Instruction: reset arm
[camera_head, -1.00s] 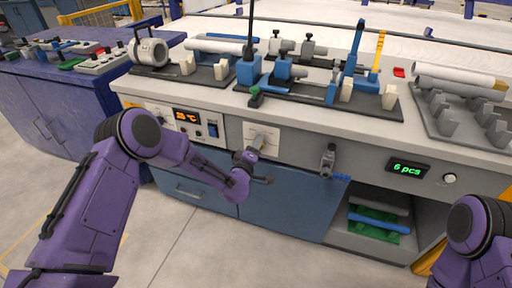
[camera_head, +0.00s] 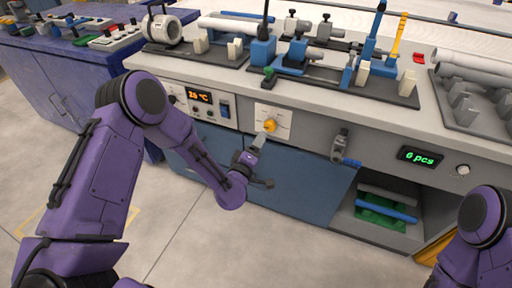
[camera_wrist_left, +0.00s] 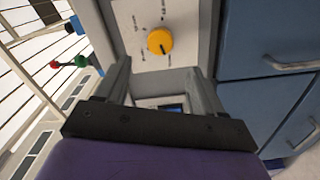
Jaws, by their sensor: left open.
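My purple left arm comes in from the left in the head view. Its gripper (camera_head: 262,160) is in front of the workbench's front face, just below a yellow knob (camera_head: 270,126) on a white dial plate. In the left wrist view the two fingers of the left gripper (camera_wrist_left: 160,90) stand wide apart with nothing between them. The yellow knob (camera_wrist_left: 160,41) shows beyond the fingertips, apart from them. Part of my right arm shows at the lower right of the head view; its gripper is out of frame.
The workbench (camera_head: 330,100) carries a pipe fixture with blue clamps (camera_head: 296,55) and a grey pipe rack (camera_head: 470,100). A temperature display (camera_head: 200,96) and a "6 pcs" display (camera_head: 420,157) are on its front. Floor in front is clear.

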